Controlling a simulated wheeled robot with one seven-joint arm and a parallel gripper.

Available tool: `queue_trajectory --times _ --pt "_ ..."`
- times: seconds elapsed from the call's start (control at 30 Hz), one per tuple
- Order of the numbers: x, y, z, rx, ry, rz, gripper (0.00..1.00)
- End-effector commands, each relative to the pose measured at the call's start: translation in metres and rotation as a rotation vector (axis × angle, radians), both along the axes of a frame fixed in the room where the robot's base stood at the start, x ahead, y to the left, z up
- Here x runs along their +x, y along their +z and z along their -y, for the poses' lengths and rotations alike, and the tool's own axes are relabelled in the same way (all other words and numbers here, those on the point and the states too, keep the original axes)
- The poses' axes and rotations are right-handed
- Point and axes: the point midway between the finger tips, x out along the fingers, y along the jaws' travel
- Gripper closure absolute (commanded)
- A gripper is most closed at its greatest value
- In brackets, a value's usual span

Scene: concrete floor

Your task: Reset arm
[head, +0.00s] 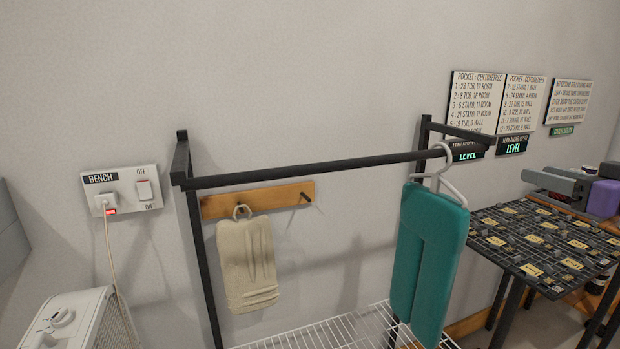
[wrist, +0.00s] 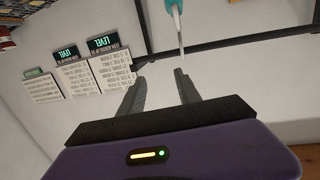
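My gripper (head: 537,172) is at the right of the head view, with grey fingers and a purple body, above the dark gridded table. In the wrist view, which looks upside down, my gripper (wrist: 160,76) has its two fingers apart with nothing between them. The teal trousers (head: 428,250) hang from a pale hanger (head: 443,174) on the right part of the black rail, to the left of my gripper and apart from it. The hanger also shows in the wrist view (wrist: 181,38), beyond the fingertips.
The black rail (head: 310,169) spans the middle. A beige item (head: 247,262) hangs on a wooden peg board (head: 215,208). A dark gridded table (head: 540,240) stands at the right. Signs (head: 475,105), a switch panel (head: 122,192) and a white appliance (head: 75,320) also show.

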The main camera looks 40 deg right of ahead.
Motion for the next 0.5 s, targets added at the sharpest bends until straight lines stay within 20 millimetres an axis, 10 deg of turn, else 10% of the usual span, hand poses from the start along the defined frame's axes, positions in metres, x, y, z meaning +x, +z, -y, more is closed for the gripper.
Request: queue_trajectory --times 0.27,0.5 --pt "-0.005 0.010 0.018 -0.013 -0.133 0.231 0.60" --pt "0.006 -0.023 0.004 0.023 -0.236 0.421 0.60"
